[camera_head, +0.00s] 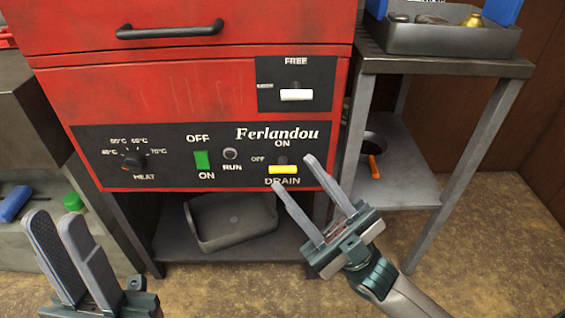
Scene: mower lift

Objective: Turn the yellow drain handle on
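The yellow drain handle (283,169) sits on the black lower control panel of the red machine, just above the word DRAIN. It lies level, with a dark slot above it and the ON label higher up; OFF is printed to its left. My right gripper (292,170) is open, its two fingers pointing up toward the panel. The left finger's tip is just below the handle and the other tip is to its right; I cannot tell whether either touches. My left gripper (56,218) is open and empty at the lower left, away from the panel.
The panel also has a green switch (202,160), a heat knob (133,160) and a white handle (296,95) above. A grey bin (231,220) stands on the shelf below. A metal side table (440,66) with a tray stands at right, holding an orange-handled tool (374,167) lower down.

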